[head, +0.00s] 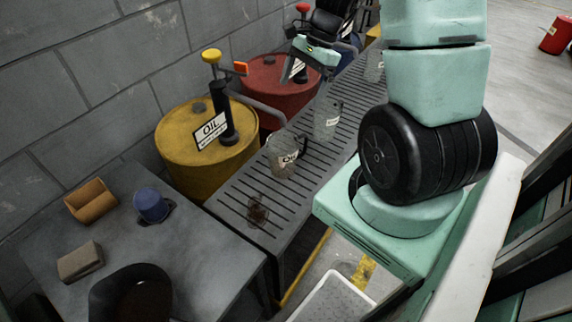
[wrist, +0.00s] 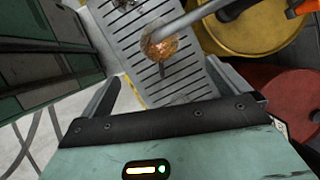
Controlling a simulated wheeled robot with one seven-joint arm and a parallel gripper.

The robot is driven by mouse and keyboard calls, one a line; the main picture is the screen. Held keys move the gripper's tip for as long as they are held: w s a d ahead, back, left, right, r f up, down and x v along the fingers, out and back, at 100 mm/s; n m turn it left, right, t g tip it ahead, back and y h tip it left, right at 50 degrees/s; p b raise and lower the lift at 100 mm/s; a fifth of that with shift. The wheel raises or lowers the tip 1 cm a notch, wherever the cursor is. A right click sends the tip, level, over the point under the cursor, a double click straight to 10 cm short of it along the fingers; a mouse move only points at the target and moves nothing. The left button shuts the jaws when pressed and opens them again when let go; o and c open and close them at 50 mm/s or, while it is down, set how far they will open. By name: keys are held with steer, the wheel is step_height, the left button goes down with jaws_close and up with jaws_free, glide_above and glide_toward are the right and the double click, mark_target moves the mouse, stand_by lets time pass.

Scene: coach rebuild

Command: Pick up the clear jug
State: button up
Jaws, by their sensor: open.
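Several see-through jugs stand on the slatted bench in the head view. The front jug (head: 283,158) has a label and a handle; in the wrist view, a jug (wrist: 160,44) with amber contents shows under a spout. A clear, pale jug (head: 326,120) with a label stands behind the front one. Another clear jug (head: 374,66) stands farther back, partly beside my arm. My gripper (head: 309,78) is open and empty, above the bench near the middle jug. In the wrist view my gripper (wrist: 163,76) has its fingers spread, with nothing between them.
A yellow oil drum (head: 180,145) and a red drum (head: 280,80) with pumps stand left of the slatted bench (head: 225,205). The yellow drum's spout reaches over the front jug. A small brown-bottomed glass (head: 258,211) sits at the near end. A grey table (head: 190,265) is front left.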

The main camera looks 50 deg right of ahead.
steer(key=d+f+m, duration=0.1)
steer(key=d, duration=0.1)
glide_above(288, 140)
steer(key=s, duration=0.2)
step_height(288, 140, down, 11)
steer(key=shift+s+f+b, duration=0.15)
steer(key=shift+b, duration=0.15)
steer(key=shift+x, duration=2.6)
steer(key=shift+a, duration=0.1)
steer(key=c, duration=1.5)
steer(key=shift+r, duration=0.2)
